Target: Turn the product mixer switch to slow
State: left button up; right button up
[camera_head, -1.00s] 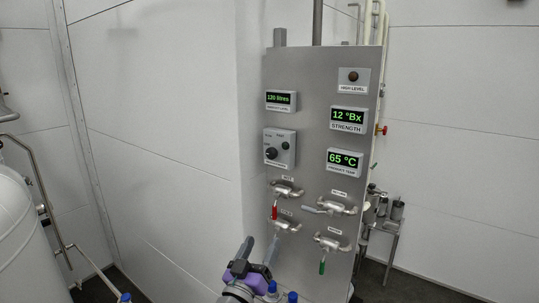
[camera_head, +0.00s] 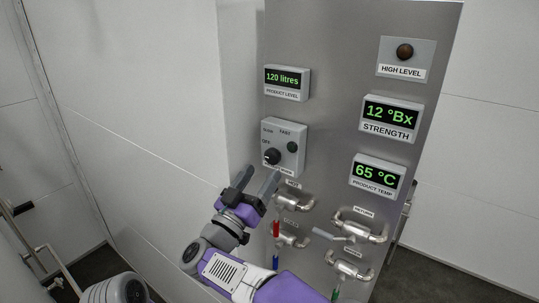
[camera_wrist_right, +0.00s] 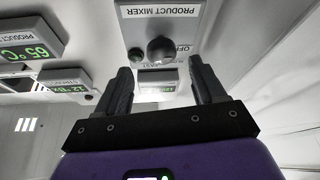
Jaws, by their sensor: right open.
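The product mixer switch box (camera_head: 296,140) is a light grey box on the upright metal panel, with a black round knob (camera_head: 271,156) at its lower left. Slow, off and fast labels are around it; I cannot tell for sure which one the knob points to. My right gripper (camera_head: 256,182) is open and empty, just below and in front of the knob. In the right wrist view the box's label is upside down, and the knob (camera_wrist_right: 160,50) shows between and beyond the open fingertips (camera_wrist_right: 160,75), apart from them. My left gripper is out of view.
The panel (camera_head: 335,100) also bears the product level display (camera_head: 287,82), strength display (camera_head: 391,118), product temp display (camera_head: 377,177) and high level lamp (camera_head: 405,52). Several valves with coloured handles, one red (camera_head: 276,228), sit below the box. A white wall (camera_head: 140,120) is at the left.

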aim_at(270, 161)
jog(key=x, duration=0.3)
jog(key=p+x, duration=0.1)
jog(key=x, duration=0.1)
jog(key=shift+w+f, duration=0.25)
jog(key=shift+r, duration=0.1)
jog(key=shift+s+d, duration=0.1)
jog(key=shift+s, duration=0.05)
jog(key=shift+w, duration=0.2)
jog(key=shift+c, duration=1.1)
jog(key=c, duration=0.8)
